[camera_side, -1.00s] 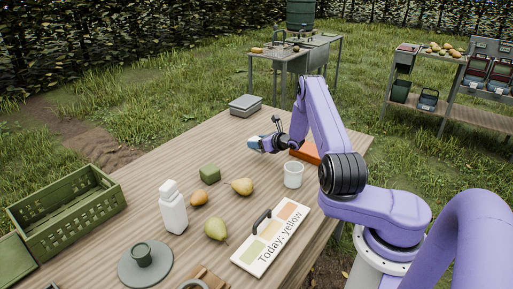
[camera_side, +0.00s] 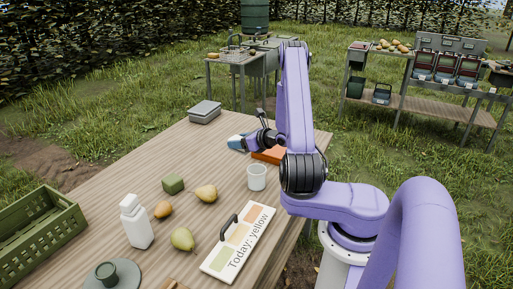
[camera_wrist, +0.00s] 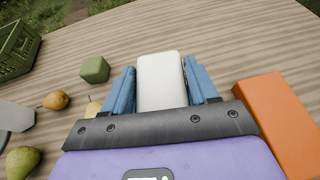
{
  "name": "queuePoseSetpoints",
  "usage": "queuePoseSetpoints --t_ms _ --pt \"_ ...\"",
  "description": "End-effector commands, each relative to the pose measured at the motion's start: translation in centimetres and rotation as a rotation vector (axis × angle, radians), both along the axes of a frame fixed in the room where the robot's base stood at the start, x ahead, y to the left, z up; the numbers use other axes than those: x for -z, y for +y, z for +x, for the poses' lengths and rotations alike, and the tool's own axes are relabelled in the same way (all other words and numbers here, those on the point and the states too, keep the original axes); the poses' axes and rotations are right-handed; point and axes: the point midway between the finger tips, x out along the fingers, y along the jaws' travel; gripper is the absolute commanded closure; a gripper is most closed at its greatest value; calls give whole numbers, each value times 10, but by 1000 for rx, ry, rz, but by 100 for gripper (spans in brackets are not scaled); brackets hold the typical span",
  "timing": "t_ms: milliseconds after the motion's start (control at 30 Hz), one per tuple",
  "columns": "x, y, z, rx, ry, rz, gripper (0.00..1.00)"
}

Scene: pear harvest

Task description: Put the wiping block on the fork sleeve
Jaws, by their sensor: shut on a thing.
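My gripper (camera_wrist: 161,88), with blue fingers, is shut on a pale, rounded block (camera_wrist: 160,75), which I take to be the wiping block. In the side view my gripper (camera_side: 240,144) is at the far part of the table, mostly hiding the block. An orange slab (camera_wrist: 278,115) lies just to the right of my gripper in the wrist view, with a gap between. It also shows in the side view (camera_side: 270,155), partly behind my arm. It may be the fork sleeve; I see no fork. The block's height above the table is hard to tell.
A white cup (camera_side: 257,177) stands in front of the orange slab. A green cube (camera_side: 173,184), pears (camera_side: 205,193), a white bottle (camera_side: 136,222) and a colour board (camera_side: 238,242) are nearer. A grey box (camera_side: 204,112) stands at the back. The left middle table is clear.

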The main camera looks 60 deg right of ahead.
Motion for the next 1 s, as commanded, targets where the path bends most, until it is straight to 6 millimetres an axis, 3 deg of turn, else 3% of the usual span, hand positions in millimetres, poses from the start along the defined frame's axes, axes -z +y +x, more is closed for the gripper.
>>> queuePoseSetpoints --t_ms 300,600,767,1000 --pt "-23 -61 -74 133 2 2 73" --pt "-35 -85 -121 205 -1 4 73" --pt "-33 -93 -121 211 0 5 73" --pt "-12 -126 -90 210 0 5 73"
